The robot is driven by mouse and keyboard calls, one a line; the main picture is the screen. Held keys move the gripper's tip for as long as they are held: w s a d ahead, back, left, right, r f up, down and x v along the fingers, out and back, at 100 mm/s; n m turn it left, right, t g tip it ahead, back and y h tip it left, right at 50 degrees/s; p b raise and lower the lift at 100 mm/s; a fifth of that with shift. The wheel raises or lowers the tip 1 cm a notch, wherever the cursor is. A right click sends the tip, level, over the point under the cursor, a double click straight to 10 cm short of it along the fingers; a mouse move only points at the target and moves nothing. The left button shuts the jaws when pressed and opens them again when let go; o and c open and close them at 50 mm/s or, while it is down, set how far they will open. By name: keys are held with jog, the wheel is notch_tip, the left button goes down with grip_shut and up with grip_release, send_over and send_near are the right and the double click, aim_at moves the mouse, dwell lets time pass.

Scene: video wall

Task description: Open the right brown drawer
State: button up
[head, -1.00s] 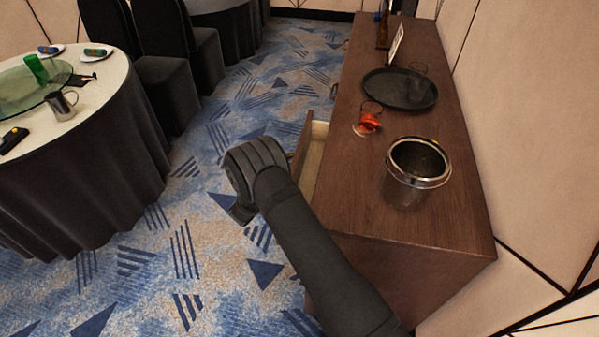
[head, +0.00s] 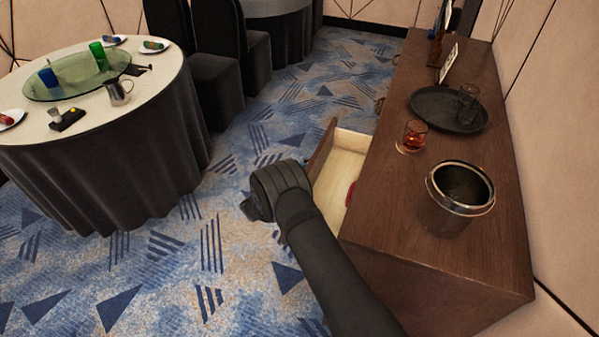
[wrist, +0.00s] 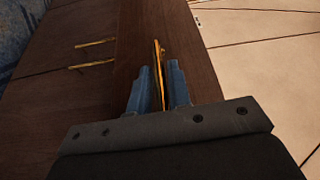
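The brown drawer (head: 321,150) stands pulled out from the left side of the brown cabinet, and its pale inside (head: 345,164) shows in the head view. A small red thing (head: 350,193) is in it, partly hidden by the cabinet top. My gripper (wrist: 160,90) is at the drawer front in the wrist view. Its two blue-grey fingers stand close on either side of the upright-looking brass handle (wrist: 158,62) and appear shut on it. In the head view my dark wrist is left of the drawer front and hides the fingers and handle.
On the cabinet top (head: 400,210) are a metal bucket (head: 455,205), a glass with red in it (head: 413,137) and a black tray (head: 425,101). A set round table (head: 165,70) stands left. Carpet lies clear between. Other brass handles (wrist: 95,43) show in the wrist view.

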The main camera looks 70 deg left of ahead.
jog(key=shift+o, duration=1.1)
jog(key=r+v, duration=0.1)
jog(key=v, duration=1.6)
jog(key=shift+s+f, duration=0.2)
jog(key=shift+f, duration=0.2)
jog(key=w+a+m, duration=0.1)
jog(key=w+a, duration=0.1)
jog(key=w, duration=0.3)
jog(key=w+a+m+g, duration=0.1)
jog(key=w+a, duration=0.1)
jog(key=w, duration=0.3)
jog(key=w+a+r+m+g, duration=0.1)
jog(key=w+a+m, duration=0.1)
jog(key=w, duration=0.4)
jog(key=shift+w+a+h, duration=0.15)
jog(key=shift+a+h, duration=0.25)
jog(key=shift+a, duration=0.05)
jog(key=shift+c, duration=0.3)
